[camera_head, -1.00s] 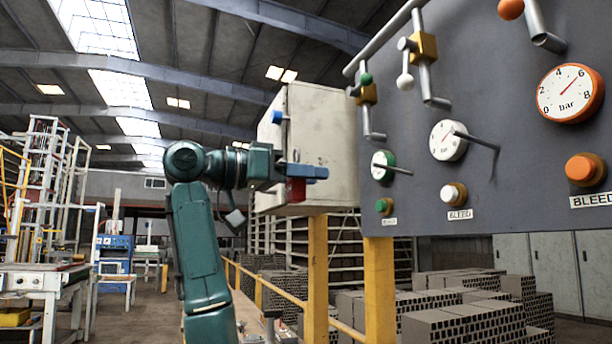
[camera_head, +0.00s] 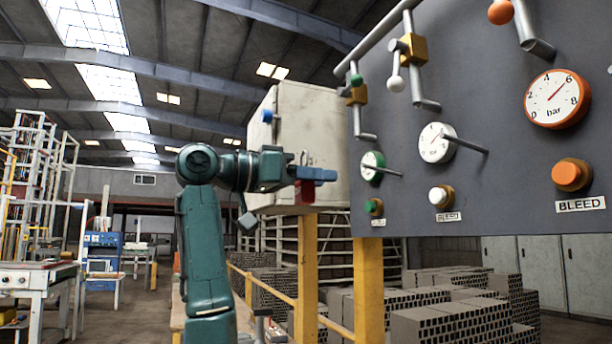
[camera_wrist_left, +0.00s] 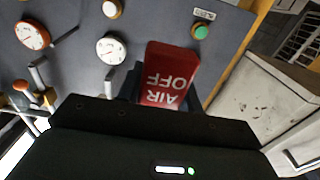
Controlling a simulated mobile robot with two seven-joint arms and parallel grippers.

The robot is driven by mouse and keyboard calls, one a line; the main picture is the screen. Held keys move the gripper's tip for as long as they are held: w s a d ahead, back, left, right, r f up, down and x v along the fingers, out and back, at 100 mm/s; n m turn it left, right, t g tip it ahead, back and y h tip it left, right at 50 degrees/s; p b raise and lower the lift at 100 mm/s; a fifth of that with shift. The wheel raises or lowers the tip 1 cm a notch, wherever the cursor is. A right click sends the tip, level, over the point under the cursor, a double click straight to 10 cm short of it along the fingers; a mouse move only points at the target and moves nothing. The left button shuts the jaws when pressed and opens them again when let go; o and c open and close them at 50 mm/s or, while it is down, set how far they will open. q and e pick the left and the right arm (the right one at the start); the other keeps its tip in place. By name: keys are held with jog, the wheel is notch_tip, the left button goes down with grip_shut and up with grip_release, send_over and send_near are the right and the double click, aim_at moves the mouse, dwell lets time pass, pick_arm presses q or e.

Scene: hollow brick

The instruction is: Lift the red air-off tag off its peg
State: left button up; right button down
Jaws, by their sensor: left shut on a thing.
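The red tag (camera_head: 305,190) is in my left gripper (camera_head: 312,174), in front of the white cabinet in the head view. The gripper is shut on it and the tag hangs below the blue fingers. In the left wrist view the tag (camera_wrist_left: 172,68) fills the middle, with white "AIR OFF" lettering upside down. No peg shows through the tag; its gripped end is hidden. Thin rods stand out from the panel by the gauges, one by the green-rimmed gauge (camera_head: 373,166) and one by the white gauge (camera_head: 437,143). I cannot tell which is the tag's peg. My right gripper is out of view.
The grey panel (camera_head: 500,100) carries valves, gauges and bleed buttons, right of my left gripper. The white cabinet (camera_head: 310,135) stands behind the gripper. Yellow posts (camera_head: 369,285) and stacked hollow bricks (camera_head: 450,325) are below. Open air lies left of the arm.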

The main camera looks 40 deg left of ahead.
pick_arm(q)
jog(key=p+x, duration=0.2)
jog(key=x, duration=0.4)
jog(key=shift+w+d, duration=0.15)
jog(key=shift+w, duration=0.1)
dwell(0.6)
